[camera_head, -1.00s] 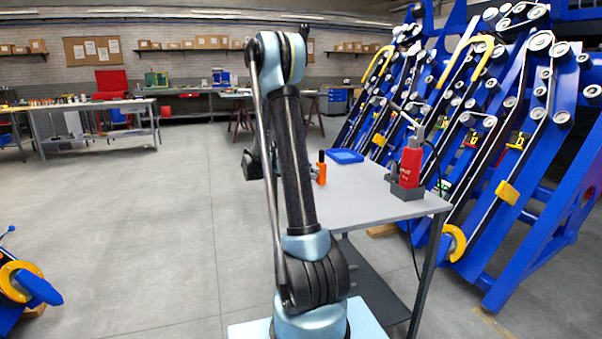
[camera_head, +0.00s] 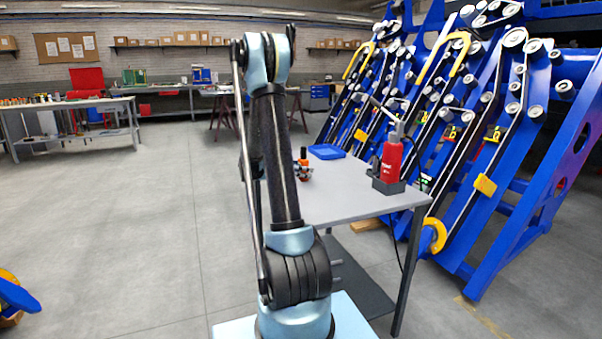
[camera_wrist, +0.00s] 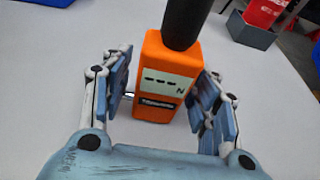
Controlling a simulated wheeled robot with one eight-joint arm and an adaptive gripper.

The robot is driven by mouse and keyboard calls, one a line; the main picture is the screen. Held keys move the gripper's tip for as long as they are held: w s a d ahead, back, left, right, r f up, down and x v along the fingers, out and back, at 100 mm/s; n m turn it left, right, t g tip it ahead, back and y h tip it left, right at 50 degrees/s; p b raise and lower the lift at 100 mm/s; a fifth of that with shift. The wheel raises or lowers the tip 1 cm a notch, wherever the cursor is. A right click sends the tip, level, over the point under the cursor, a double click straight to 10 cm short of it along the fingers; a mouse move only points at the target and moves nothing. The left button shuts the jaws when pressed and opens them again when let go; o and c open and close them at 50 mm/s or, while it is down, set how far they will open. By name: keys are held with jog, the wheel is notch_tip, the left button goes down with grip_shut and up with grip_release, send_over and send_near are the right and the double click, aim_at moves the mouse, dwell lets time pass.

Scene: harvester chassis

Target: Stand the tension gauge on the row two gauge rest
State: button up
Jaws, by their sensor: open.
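The tension gauge (camera_wrist: 163,80) is orange with a small grey display and a black upper part. It stands upright on the grey table. In the wrist view it is between the two open fingers of my gripper (camera_wrist: 165,98), with a small gap visible on each side. In the head view the gauge (camera_head: 303,157) shows small beside my arm, and part of it is hidden by the gripper. I cannot tell which place is the row two gauge rest.
A red bottle-like tool (camera_head: 391,160) stands in a dark grey holder (camera_head: 386,184) at the table's right. A blue tray (camera_head: 326,152) lies at the table's far edge. The grey table (camera_head: 345,195) is otherwise mostly bare. Blue machine frames with rollers (camera_head: 490,180) stand to the right.

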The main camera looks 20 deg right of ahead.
aim_at(303, 159)
jog(key=c, duration=1.1)
jog(key=shift+r, duration=3)
